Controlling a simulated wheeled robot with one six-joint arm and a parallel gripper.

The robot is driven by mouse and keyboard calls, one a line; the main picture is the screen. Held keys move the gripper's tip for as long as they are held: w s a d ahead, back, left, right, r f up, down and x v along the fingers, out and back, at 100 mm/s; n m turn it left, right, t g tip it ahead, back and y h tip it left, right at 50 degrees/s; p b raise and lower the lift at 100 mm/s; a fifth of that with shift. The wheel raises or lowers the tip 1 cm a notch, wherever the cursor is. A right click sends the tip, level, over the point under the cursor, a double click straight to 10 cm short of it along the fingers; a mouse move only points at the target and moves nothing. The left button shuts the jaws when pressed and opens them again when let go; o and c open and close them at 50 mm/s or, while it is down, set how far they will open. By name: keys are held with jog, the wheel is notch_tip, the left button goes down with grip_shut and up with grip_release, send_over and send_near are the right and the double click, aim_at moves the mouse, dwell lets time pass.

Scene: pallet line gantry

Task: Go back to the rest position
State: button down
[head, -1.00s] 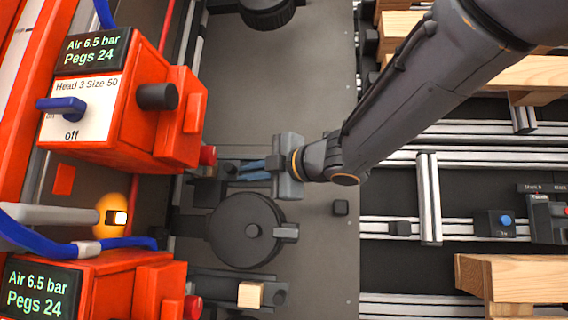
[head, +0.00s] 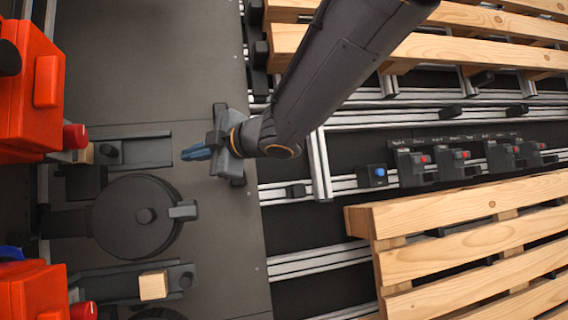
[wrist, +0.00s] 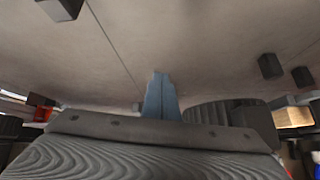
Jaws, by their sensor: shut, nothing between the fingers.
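My gripper (head: 192,153) is over the grey plate (head: 215,260) in the head view, with its blue fingers pointing left. The fingers are together and hold nothing. They also show in the wrist view (wrist: 160,97), standing up in the middle in front of a grey surface. My arm reaches down to the gripper from the top right of the head view.
A round black disc (head: 140,225) lies left of and below my gripper. A small wooden block (head: 153,285) sits in a holder below it. Red machines (head: 30,110) stand at the left edge. Wooden pallets (head: 440,230) and aluminium rails (head: 320,260) fill the right.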

jog(key=w+d+f+m+t+h, duration=0.1)
jog(key=d+f+m+h, duration=0.3)
jog(key=d, duration=0.6)
jog(key=w+d+f+m+h+b, duration=0.1)
jog(key=d+f+m+h, duration=0.2)
jog(key=d+f+m, duration=0.35)
jog(key=w+d+f+m+t+h, duration=0.1)
jog(key=d+f+m+h, duration=0.4)
jog(key=d, duration=0.7)
jog(key=s+d+f+m+g, duration=0.2)
jog(key=s+d+f, duration=0.2)
jog(key=s, duration=0.2)
jog(key=s+d+f+m+g+b, duration=0.1)
jog(key=s+d+f+m+g, duration=0.2)
jog(key=s, duration=0.4)
jog(key=s+d+f+m+g, duration=0.2)
jog(key=s+d+f+m, duration=0.1)
jog(key=s+d+f, duration=0.2)
jog(key=shift+s+d+f, duration=0.4)
jog(key=shift+s+d, duration=0.55)
jog(key=shift+s, duration=0.25)
jog(key=shift+m, duration=0.25)
